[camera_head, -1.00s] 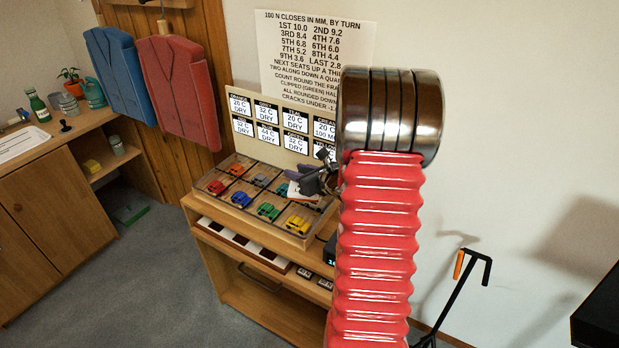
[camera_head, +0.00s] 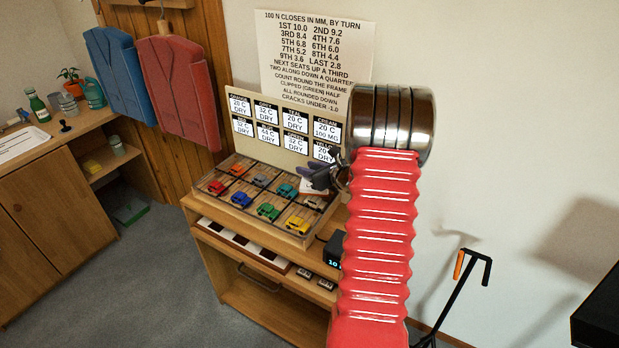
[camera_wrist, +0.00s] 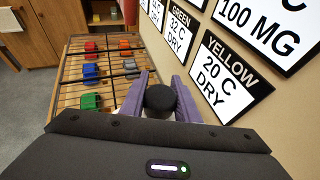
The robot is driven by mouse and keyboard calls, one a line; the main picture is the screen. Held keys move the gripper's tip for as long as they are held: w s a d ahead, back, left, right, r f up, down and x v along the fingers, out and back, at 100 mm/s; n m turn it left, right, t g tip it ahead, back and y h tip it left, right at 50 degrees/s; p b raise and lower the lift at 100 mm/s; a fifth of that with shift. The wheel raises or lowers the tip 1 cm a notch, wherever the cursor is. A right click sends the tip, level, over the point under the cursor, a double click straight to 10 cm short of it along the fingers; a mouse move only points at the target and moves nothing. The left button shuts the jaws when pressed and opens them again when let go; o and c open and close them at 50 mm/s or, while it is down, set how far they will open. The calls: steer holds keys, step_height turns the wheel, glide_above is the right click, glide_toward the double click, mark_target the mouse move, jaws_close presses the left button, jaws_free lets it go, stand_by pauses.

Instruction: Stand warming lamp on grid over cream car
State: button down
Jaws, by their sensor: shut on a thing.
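The cream car (camera_head: 313,203) sits in the back-right cell of the gridded tray, partly hidden. My gripper (camera_head: 317,180) is over that corner of the tray. Its purple fingers are shut on the lamp, whose round black top shows between them in the wrist view (camera_wrist: 160,97). In the head view a small white and orange part (camera_head: 312,190), apparently the lamp's lower part, shows just below the fingers. I cannot tell whether it touches the grid (camera_head: 250,217). The lamp's underside is hidden in the wrist view.
Other toy cars fill the tray, among them a yellow car (camera_head: 298,225) and a teal car (camera_head: 287,190). A board of label cards (camera_head: 283,120) stands close behind the tray. A small dark display (camera_head: 333,250) is at the tray's right. Open floor lies to the left.

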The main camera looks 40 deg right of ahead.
step_height(320, 180, down, 3)
steer(key=shift+r, duration=0.15)
steer(key=shift+d+f, duration=0.2)
steer(key=shift+f, duration=0.35)
steer(key=shift+f, duration=0.1)
steer(key=c, duration=1.4)
jaws_free()
steer(key=shift+o, duration=0.2)
steer(key=v, duration=1.2)
